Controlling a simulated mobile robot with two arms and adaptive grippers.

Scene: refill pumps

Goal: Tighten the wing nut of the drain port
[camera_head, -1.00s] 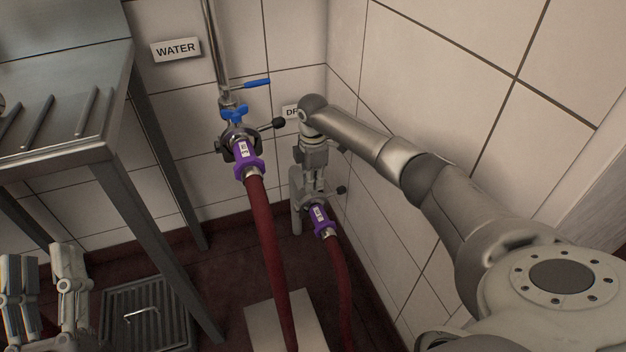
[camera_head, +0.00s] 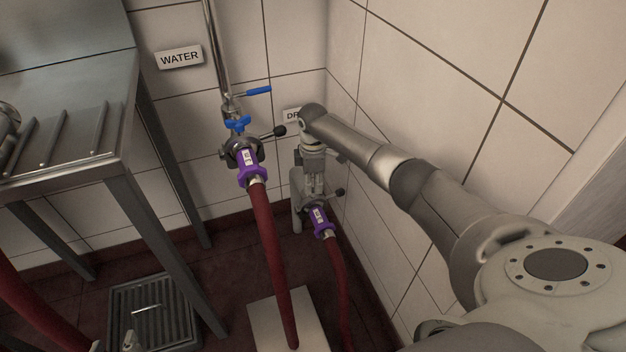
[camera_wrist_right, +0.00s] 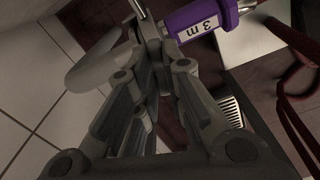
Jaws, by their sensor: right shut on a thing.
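The drain port (camera_head: 297,216) is low in the corner, mostly hidden behind my right gripper (camera_head: 315,192). A purple coupling (camera_head: 320,221) with a red hose joins its lower end. My right gripper reaches down onto the port from above, its fingers close together. The gripper is shut on the wing nut, which the fingers hide. A light grey piece, probably my left gripper (camera_head: 130,341), shows at the bottom edge; its jaws cannot be made out.
The water port (camera_head: 240,150) with blue handles, a purple coupling and a red hose (camera_head: 272,260) stands left of the drain port. A steel table (camera_head: 120,165) is at left. A floor grate (camera_head: 165,305) and a pale block (camera_head: 310,312) are below. Tiled walls close the corner.

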